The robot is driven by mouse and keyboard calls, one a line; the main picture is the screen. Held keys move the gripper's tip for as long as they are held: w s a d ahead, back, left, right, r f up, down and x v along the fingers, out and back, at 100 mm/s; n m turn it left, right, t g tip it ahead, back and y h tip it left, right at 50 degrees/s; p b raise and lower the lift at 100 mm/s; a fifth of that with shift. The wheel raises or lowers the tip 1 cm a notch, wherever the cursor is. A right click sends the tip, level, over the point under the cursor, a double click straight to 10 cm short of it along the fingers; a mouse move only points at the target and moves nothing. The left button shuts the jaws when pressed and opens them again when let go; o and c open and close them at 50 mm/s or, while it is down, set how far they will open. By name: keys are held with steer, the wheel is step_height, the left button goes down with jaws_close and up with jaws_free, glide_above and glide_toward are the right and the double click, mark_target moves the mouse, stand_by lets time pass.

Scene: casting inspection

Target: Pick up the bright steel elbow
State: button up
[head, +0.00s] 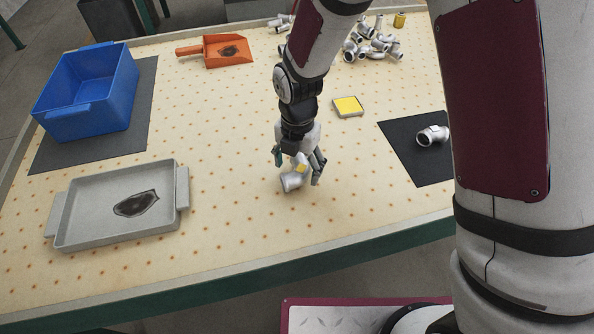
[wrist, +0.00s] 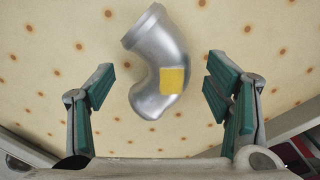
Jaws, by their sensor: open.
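A bright steel elbow (head: 293,181) with a yellow square patch on its side lies on the perforated table below my gripper. In the wrist view the elbow (wrist: 158,65) is between and slightly beyond the fingertips, with its collared end toward the top. My gripper (head: 298,170) points down and is open; in the wrist view its teal-padded fingers (wrist: 160,84) stand on either side of the elbow with a gap at each side. In the head view my gripper partly hides the elbow's upper part.
A grey tray (head: 82,240) with a dark patch stands at the front left. A blue bin (head: 75,120) is on a dark mat behind it. An orange scoop (head: 238,62), a yellow-topped block (head: 347,106) and several fittings (head: 352,45) lie farther back. Another elbow (head: 432,135) lies on a black mat (head: 405,150).

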steer(key=shift+c, duration=0.4)
jaws_close()
steer(key=shift+r, duration=0.15)
